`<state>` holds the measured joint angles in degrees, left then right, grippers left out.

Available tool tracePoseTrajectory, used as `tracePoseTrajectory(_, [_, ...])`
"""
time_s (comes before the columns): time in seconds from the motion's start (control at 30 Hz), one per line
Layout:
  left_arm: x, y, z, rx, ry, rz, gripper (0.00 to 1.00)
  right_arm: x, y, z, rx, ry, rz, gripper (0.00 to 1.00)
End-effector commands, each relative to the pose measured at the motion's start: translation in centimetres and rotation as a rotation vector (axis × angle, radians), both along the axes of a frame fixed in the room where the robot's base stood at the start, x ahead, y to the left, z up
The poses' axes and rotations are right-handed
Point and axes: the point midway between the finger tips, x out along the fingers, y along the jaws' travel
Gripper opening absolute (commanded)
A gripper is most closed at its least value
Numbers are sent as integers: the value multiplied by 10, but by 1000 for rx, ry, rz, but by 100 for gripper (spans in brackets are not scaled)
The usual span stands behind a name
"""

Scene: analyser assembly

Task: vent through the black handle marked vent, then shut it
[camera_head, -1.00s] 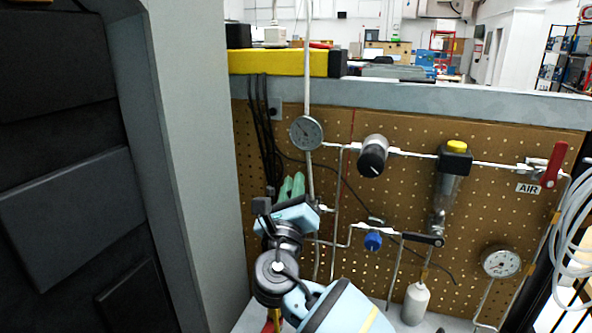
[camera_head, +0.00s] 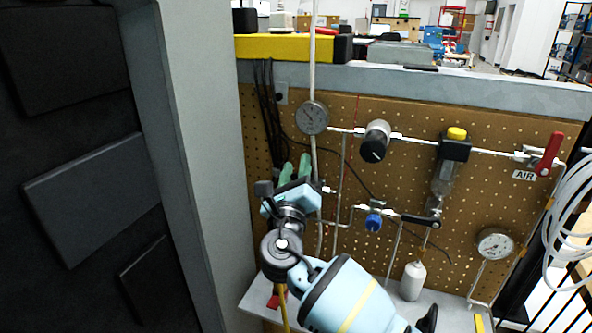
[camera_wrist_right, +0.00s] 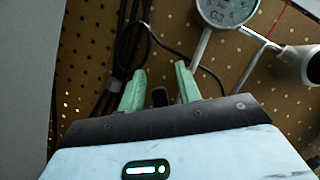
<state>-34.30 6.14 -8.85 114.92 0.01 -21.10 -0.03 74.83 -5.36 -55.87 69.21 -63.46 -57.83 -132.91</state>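A black lever handle (camera_head: 421,220) sits on the lower pipe line of the pegboard, at the head of the pipe above a white bottle (camera_head: 413,281). It lies nearly level; I cannot read a vent mark on it. My right gripper (camera_head: 296,166) is in front of the pegboard's left part, well left of the handle, with its green fingers pointing up. In the right wrist view my right gripper (camera_wrist_right: 160,70) has its fingers apart with nothing held, and the handle is not seen. My left gripper is not in view.
A round gauge (camera_head: 312,117), a black knob (camera_head: 375,145), a blue knob (camera_head: 374,221), a red AIR handle (camera_head: 549,153) and a lower gauge (camera_head: 494,244) line the pegboard. A grey pillar (camera_head: 195,160) stands at left. Black cables (camera_wrist_right: 128,40) hang near my right fingers.

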Motion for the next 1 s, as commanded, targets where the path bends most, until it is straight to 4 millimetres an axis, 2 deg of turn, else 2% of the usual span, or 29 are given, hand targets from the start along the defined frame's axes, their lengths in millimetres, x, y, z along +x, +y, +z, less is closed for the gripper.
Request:
tracePoseTrajectory(0.37, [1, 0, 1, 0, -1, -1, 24, -4, 0, -2, 1, 1, 0, 36])
tracePoseTrajectory(0.8, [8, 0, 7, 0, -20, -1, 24, -61, 5, -21, 1, 2, 1, 36])
tracePoseTrajectory(1.0, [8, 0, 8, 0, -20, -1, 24, -73, 6, -25, 1, 1, 0, 36])
